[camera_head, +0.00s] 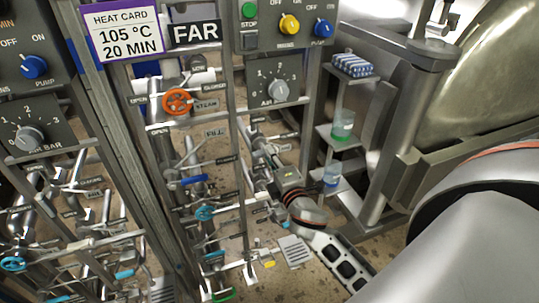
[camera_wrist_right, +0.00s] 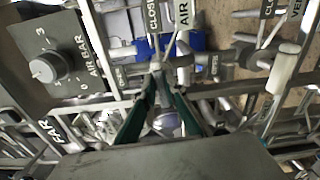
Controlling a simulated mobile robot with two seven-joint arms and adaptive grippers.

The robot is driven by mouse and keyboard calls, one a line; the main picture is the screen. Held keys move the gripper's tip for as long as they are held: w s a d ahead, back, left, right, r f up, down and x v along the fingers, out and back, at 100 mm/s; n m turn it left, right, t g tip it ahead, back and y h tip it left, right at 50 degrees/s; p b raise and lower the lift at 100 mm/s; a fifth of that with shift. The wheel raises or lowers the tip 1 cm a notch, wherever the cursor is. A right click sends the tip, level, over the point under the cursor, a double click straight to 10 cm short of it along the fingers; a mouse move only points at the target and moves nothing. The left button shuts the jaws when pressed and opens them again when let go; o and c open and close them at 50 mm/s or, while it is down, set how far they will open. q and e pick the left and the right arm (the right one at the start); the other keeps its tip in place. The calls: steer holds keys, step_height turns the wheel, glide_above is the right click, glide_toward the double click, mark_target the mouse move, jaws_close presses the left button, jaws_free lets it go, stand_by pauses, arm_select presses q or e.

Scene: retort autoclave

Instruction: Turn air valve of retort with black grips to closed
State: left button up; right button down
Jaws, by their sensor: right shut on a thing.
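The air valve (camera_wrist_right: 158,68) shows in the right wrist view as a grey metal lever, close to the labels "CLOSED" and "AIR". My right gripper (camera_wrist_right: 160,84) has its two dark green fingers closed together on this lever. In the head view my right gripper (camera_head: 272,172) reaches in among the pipes on the right side of the "FAR" panel. Its fingertips and the air valve are mostly hidden there by pipework and my wrist. Black grips on a retort cannot be made out. My left gripper does not show.
An orange handwheel (camera_head: 177,102) and several pipes lie left of my right gripper. The "AIR BAR" dial (camera_head: 279,88) is above it. A shelf post with a small green-liquid jar (camera_head: 343,124) stands to the right. A large metal vessel (camera_head: 487,75) fills the upper right.

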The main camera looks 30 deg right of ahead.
steer(key=shift+m, duration=0.6)
steer(key=c, duration=2.1)
jaws_free()
steer(key=v, duration=1.2)
steer(key=shift+a, duration=0.1)
steer(key=s+a+f+m+g+y, duration=0.2)
steer(key=a+f, duration=0.3)
steer(key=f, duration=0.3)
steer(key=s+a+f+m+g+y, duration=0.2)
steer(key=s+a+f+m, duration=0.2)
steer(key=f, duration=0.5)
steer(key=s+a+f+m+g+y, duration=0.2)
steer(key=s+a+f+m, duration=0.2)
steer(key=f, duration=0.4)
steer(key=shift+s+a+f+m+g+y, duration=0.15)
steer(key=shift+s+a+g+y, duration=0.1)
steer(key=shift+a, duration=0.2)
steer(key=shift+s+a+f+m+g+y, duration=0.1)
steer(key=shift+s+a+m+g+y, duration=0.05)
steer(key=shift+s+a, duration=0.2)
